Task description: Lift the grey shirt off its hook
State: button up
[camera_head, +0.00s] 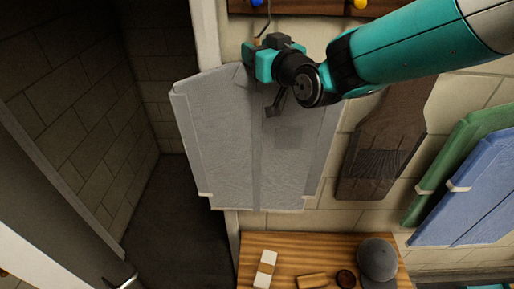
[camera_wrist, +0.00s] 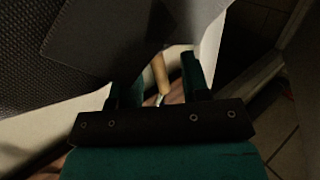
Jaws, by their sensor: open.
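The grey shirt (camera_head: 222,135) hangs flat against the wall beside the dark doorway, with a pocket on its right half. A thin dark hook (camera_head: 265,16) comes down above its top edge. My gripper (camera_head: 262,50) is at the shirt's collar, just below the hook, and hides the hanging point. In the wrist view, my gripper's two dark fingers (camera_wrist: 158,88) are apart. A small tan, peg-like piece (camera_wrist: 160,72) shows between them; I cannot tell whether they touch it. Dark grey cloth (camera_wrist: 45,55), seemingly the shirt, fills the upper left.
A brown garment (camera_head: 385,140) hangs right of the shirt, with green (camera_head: 455,165) and blue (camera_head: 475,190) ones farther right. Below is a wooden bench (camera_head: 325,255) with a grey cap (camera_head: 377,260) and small items. The doorway (camera_head: 170,220) at left has open floor.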

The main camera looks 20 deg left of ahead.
grip_shut()
jog(key=shift+r, duration=0.1)
dwell(1.2)
